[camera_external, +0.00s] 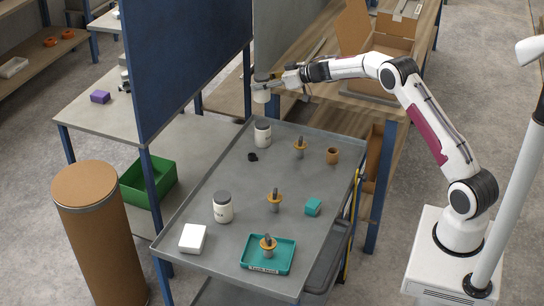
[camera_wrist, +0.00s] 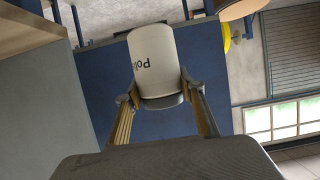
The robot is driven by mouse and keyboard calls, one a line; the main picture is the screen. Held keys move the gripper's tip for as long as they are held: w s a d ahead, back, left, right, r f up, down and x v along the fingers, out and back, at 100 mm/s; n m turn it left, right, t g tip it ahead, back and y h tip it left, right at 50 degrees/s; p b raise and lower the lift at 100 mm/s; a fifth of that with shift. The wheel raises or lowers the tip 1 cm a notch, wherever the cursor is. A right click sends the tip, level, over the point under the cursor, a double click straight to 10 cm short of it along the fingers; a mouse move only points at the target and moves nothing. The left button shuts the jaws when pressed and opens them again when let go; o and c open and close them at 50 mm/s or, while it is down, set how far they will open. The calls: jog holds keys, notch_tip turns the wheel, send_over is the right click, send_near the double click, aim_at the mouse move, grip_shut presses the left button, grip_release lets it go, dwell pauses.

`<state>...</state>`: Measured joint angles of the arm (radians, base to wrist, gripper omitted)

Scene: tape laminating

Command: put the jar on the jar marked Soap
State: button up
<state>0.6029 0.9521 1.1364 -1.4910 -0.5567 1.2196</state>
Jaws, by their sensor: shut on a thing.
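My gripper (camera_external: 275,84) is shut on a white jar (camera_external: 261,95) and holds it in the air above the far end of the grey table. In the wrist view, the held jar (camera_wrist: 155,58) sits between the two fingers (camera_wrist: 159,99), its grey lid close to them. Its label starts with "Pol"; the rest is turned away. A white jar with a dark top (camera_external: 262,134) stands on the table almost directly below the held jar, with a clear gap. Another white jar with a grey lid (camera_external: 223,208) stands nearer the front. I cannot read either standing jar's label for certain.
A black item (camera_external: 252,156) lies beside the far jar. Orange-collared tools (camera_external: 300,147), a brown cup (camera_external: 332,156), a teal block (camera_external: 313,207), a white box (camera_external: 192,239) and a teal tray (camera_external: 255,264) are spread over the table. A blue panel (camera_external: 180,60) rises at the left.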

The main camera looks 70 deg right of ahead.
aim_at(262, 97)
jog(key=shift+f, duration=3.1)
jog(key=shift+f, duration=1.9)
jog(key=shift+f, duration=0.1)
jog(key=o, duration=1.3)
jog(key=shift+c, duration=0.2)
jog(key=shift+s, duration=0.1)
